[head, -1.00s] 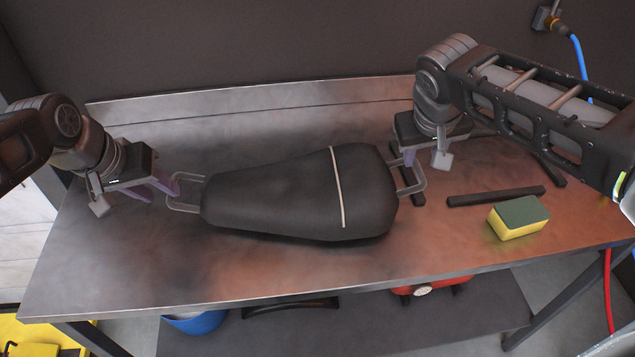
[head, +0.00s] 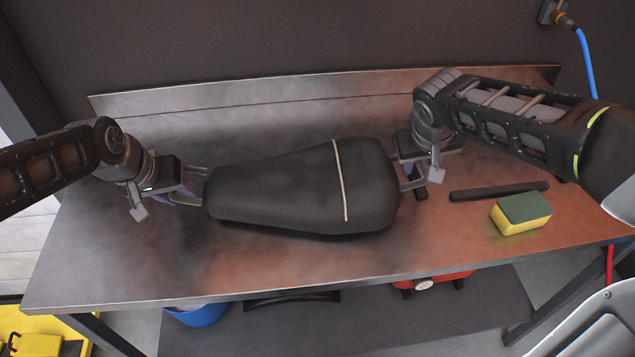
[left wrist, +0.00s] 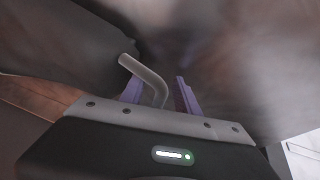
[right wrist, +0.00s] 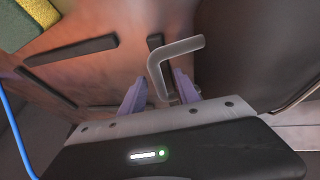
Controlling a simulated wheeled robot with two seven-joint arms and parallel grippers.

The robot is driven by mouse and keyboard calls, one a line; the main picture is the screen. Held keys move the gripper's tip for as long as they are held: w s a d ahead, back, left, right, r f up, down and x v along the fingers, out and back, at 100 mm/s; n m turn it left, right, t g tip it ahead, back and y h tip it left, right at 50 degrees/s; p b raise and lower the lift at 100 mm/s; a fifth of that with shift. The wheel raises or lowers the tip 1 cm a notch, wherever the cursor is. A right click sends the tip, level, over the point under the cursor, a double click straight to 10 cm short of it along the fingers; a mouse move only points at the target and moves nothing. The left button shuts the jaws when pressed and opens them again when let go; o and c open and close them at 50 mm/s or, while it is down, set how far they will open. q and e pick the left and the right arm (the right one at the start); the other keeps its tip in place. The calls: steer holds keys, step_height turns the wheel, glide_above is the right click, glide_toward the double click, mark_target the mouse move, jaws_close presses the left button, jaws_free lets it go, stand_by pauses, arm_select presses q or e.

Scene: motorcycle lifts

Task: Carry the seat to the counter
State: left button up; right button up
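The black seat (head: 285,190), with a pale strap across it, lies on a metal-topped bench (head: 130,262). A grey bar handle sticks out at each end. My left gripper (head: 192,190) is at the left end; in the left wrist view the left handle (left wrist: 146,76) passes between its two purple fingers, which stand apart. My right gripper (head: 404,172) is at the right end; in the right wrist view the right handle (right wrist: 158,72) lies between its fingers, which also stand apart. In the head view the fingertips are mostly hidden.
A green and yellow sponge (head: 521,213) and a dark bar (head: 499,191) lie right of the seat. Another dark bar is partly under my right gripper. A raised metal lip (head: 250,90) runs along the bench's back. A blue bucket (head: 197,315) and a red object are below.

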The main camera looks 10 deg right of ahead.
arm_select(q)
jaws_close()
arm_select(e)
jaws_close()
arm_select(q)
steer(key=shift+r, duration=0.1)
arm_select(e)
steer(key=shift+r, duration=0.1)
stand_by(1.0)
